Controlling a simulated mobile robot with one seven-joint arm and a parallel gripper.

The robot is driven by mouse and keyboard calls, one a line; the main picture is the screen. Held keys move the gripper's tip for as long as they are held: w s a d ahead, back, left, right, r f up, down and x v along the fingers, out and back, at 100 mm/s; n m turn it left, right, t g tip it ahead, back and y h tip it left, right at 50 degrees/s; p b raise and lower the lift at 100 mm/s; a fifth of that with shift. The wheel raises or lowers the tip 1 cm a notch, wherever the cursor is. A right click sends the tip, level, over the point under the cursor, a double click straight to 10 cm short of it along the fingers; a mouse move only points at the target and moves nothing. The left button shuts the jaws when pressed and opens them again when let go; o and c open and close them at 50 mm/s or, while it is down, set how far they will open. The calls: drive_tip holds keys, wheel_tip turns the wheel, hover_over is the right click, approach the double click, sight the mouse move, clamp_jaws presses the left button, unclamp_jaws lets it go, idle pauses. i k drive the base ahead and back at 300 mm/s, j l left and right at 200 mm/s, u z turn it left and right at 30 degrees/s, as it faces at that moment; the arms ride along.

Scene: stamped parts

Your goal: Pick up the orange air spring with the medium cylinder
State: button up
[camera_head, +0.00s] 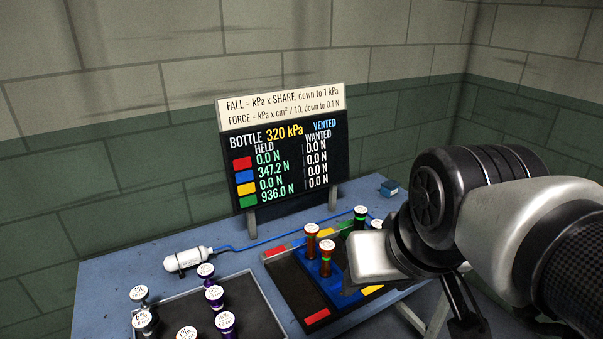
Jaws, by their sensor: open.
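Two orange-brown air springs with pale caps stand upright on the dark, colour-marked rack (288,270) on the table. The rear orange spring (311,244) is at the left, and the front orange spring (326,262) is just right of it and shows a green band. Their cylinders look close in width; I cannot tell which is medium. My gripper (470,318) is at the lower right, with dark fingers partly cut off by the frame edge. It is open, apart from the springs, and nothing shows in it. My arm hides the rack's right part.
A dark green spring (360,219) stands behind the orange ones. Several purple and grey capped pieces stand on a dark tray (255,296) at left. A white bottle (188,258) lies behind it. A readout board (290,165) stands at the back.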

sight(327, 247)
drive_tip(key=i+l+u, duration=0.4)
drive_tip(key=l+u, duration=0.15)
drive_tip(key=l, duration=0.15)
drive_tip(key=i+l+u, duration=0.25)
drive_tip(key=l, duration=0.15)
drive_tip(key=k+j, duration=0.05)
drive_tip(key=k, duration=0.05)
